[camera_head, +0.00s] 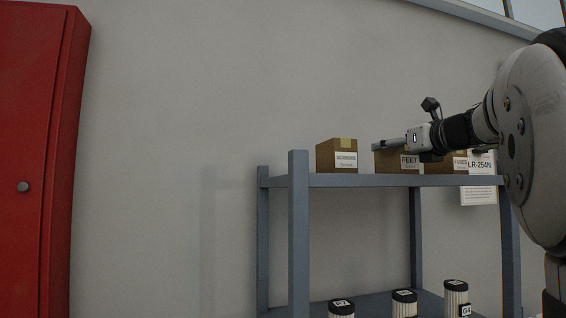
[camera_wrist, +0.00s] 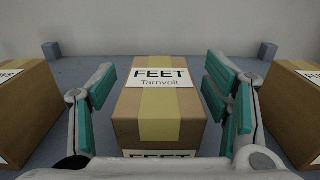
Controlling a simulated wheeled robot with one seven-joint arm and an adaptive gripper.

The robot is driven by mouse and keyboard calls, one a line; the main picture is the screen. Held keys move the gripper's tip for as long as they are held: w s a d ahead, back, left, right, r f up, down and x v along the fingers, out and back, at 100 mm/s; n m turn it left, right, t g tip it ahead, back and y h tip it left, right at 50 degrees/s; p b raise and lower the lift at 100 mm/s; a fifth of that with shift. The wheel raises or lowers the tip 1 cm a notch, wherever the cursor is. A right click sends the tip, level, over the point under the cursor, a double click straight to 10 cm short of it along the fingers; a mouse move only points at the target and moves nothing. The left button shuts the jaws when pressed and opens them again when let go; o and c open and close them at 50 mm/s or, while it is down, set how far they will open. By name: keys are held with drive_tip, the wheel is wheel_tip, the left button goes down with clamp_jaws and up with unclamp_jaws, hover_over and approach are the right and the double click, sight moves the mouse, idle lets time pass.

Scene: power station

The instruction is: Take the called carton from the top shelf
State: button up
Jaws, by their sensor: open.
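Three brown cartons stand in a row on the top shelf (camera_head: 340,181). The middle carton (camera_head: 397,166) carries a label reading FEET; in the wrist view its taped top and FEET Tarnvolt label (camera_wrist: 159,78) show clearly. The left carton (camera_head: 336,158) has a label too small to read surely. The right carton (camera_head: 460,166), partly covered by my arm in the head view, seems to read FUSES. My gripper (camera_wrist: 158,85) is open, with one teal-padded finger on each side of the FEET carton and visible gaps to it. In the head view my gripper (camera_head: 390,145) is over that carton.
The left carton (camera_wrist: 22,110) and right carton (camera_wrist: 292,110) flank my fingers closely. The shelf has grey posts (camera_head: 299,230). Several white canisters (camera_head: 404,303) stand on the lower shelf. A red cabinet (camera_head: 35,150) is at far left; a paper sign (camera_head: 478,190) hangs behind.

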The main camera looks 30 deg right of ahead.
drive_tip(key=shift+w, duration=0.1)
drive_tip(key=shift+c, duration=0.2)
drive_tip(key=c, duration=1.4)
drive_tip(key=shift+c, duration=0.6)
drive_tip(key=shift+r, duration=0.15)
